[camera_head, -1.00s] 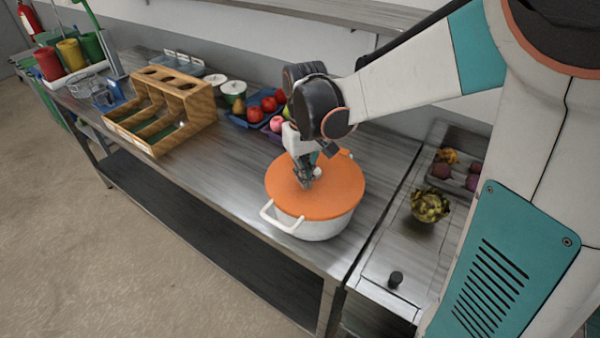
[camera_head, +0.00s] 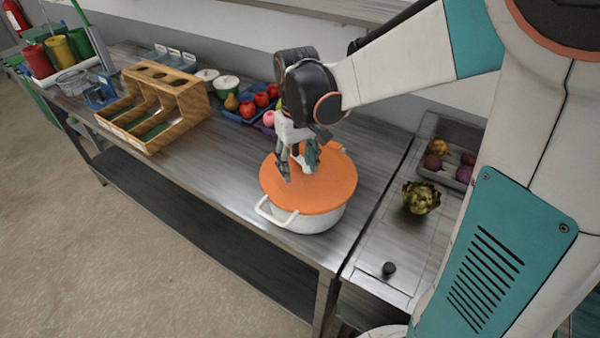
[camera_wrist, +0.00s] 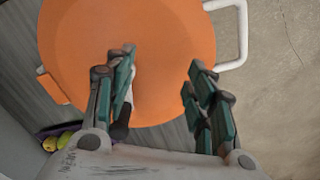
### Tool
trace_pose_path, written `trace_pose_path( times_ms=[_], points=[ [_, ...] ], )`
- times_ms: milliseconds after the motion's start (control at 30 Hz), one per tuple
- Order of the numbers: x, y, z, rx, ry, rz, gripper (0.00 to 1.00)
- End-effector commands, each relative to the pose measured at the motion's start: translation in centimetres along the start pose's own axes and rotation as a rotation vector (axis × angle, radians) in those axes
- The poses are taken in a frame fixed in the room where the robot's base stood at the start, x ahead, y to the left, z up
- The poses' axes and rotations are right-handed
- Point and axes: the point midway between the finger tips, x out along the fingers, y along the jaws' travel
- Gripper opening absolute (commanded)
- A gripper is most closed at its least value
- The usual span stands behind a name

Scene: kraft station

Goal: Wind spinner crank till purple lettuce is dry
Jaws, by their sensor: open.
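The spinner is a white pot (camera_head: 312,221) with an orange lid (camera_head: 335,187), standing near the right end of the steel table. In the wrist view the lid (camera_wrist: 75,40) fills much of the upper left. My gripper (camera_head: 299,174) is just above the lid, fingers pointing down. In the wrist view its fingers (camera_wrist: 160,60) are spread apart with bare lid between them. A small white part, perhaps the crank, shows beside the left finger, mostly covered by it. I cannot tell whether they touch. The lettuce is not visible; the lid hides the pot's inside.
A wooden divided rack (camera_head: 160,108) and a blue fruit tray (camera_head: 238,116) stand farther back on the table. On the right counter are an artichoke-like vegetable (camera_head: 421,197), a produce tray (camera_head: 441,178) and a black knob (camera_head: 389,268). The table front left of the pot is clear.

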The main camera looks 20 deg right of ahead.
Motion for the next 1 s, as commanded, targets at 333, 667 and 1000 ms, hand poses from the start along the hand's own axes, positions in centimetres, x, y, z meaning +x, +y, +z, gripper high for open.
trace_pose_path(
  times_ms=[333, 667, 1000],
  points=[
    [-3.5, 0.0, 0.0, 0.0, 0.0, 0.0, 0.5],
    [-4.6, 0.0, 0.0, 0.0, 0.0, 0.0, 0.5],
    [-4.6, 0.0, 0.0, 0.0, 0.001, 0.0, 0.5]
  ],
)
